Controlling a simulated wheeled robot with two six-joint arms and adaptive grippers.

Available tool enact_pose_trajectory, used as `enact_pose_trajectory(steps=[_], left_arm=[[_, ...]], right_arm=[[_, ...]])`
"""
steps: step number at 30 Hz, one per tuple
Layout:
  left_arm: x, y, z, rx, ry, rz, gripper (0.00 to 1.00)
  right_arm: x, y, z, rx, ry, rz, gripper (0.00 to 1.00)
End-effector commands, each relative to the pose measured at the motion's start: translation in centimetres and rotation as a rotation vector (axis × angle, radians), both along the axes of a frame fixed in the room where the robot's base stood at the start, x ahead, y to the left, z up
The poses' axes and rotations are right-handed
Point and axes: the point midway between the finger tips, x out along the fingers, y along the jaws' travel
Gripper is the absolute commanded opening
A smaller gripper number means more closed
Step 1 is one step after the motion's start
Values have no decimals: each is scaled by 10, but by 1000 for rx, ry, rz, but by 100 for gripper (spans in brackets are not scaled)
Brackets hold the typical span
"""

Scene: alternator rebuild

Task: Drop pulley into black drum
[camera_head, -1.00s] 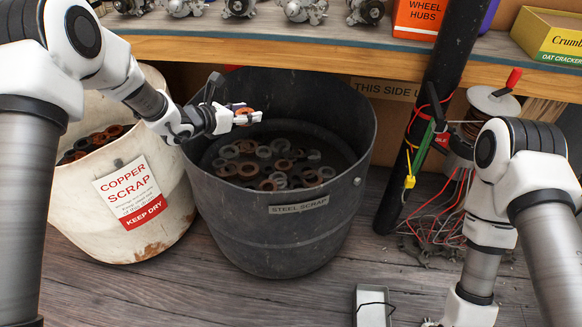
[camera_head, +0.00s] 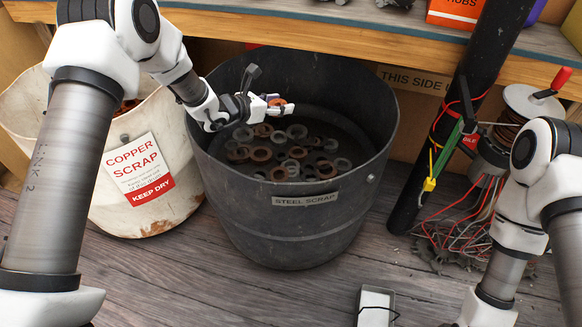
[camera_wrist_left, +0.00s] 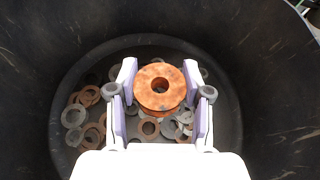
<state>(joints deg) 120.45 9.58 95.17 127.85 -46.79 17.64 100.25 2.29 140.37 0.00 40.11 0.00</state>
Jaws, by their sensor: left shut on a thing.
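The black drum (camera_head: 290,228), labelled STEEL SCRAP, stands in the middle of the head view with rings and washers on its floor. My left gripper (camera_head: 274,104) is over the drum's opening. It is shut on the rusty orange pulley (camera_wrist_left: 160,87), which sits between the two fingers in the left wrist view, above the scrap. The pulley (camera_head: 277,102) shows only in part in the head view. The drum's inner wall (camera_wrist_left: 60,50) surrounds the gripper in the wrist view.
A white COPPER SCRAP bin (camera_head: 112,190) stands left of the drum. A black post (camera_head: 462,110) with wires and a cable spool (camera_head: 530,105) are to the right. A wooden shelf (camera_head: 330,38) runs behind.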

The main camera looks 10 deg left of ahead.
Motion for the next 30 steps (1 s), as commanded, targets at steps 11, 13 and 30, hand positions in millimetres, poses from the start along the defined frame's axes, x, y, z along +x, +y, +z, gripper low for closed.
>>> enact_pose_trajectory(steps=[11, 13, 30], left_arm=[[0, 0, 0, 1, 1, 0, 78], [-1, 1, 1, 0, 1, 0, 78], [-86, 57, 43, -2, 0, 3, 78]], right_arm=[[0, 0, 0, 0, 0, 0, 40], [0, 0, 0, 0, 0, 0, 40], [0, 0, 0, 0, 0, 0, 40]])
